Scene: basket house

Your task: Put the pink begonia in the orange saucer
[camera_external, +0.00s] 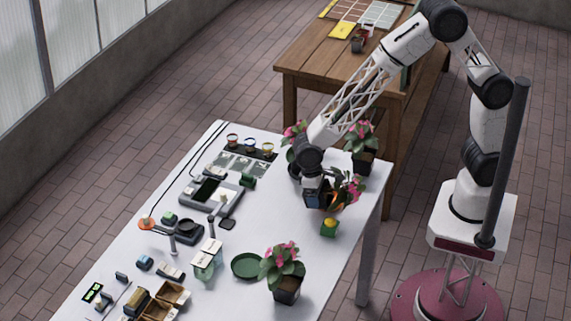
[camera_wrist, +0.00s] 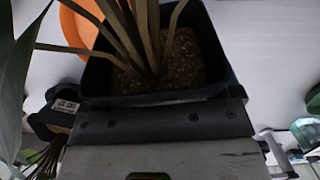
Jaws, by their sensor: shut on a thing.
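My gripper (camera_external: 318,194) is low over the right part of the white table, shut on the dark square pot of a begonia (camera_external: 355,187) with pink flowers. The wrist view shows this pot (camera_wrist: 96,78) close up, with soil and several stems; its leaves are partly cut off at the left. The orange saucer (camera_wrist: 78,22) shows at the upper left of the wrist view, partly hidden by stems and pot. In the external view only a bit of orange (camera_external: 336,203) shows beside my gripper. Whether the pot touches the saucer or table is hidden.
Other pink-flowered plants stand at the front (camera_external: 287,290), back right (camera_external: 363,160) and behind my gripper (camera_external: 292,131). A green saucer (camera_external: 247,266) lies left of the front plant. A small green pot with a yellow top (camera_external: 329,228) stands close to my gripper. Devices fill the table's left.

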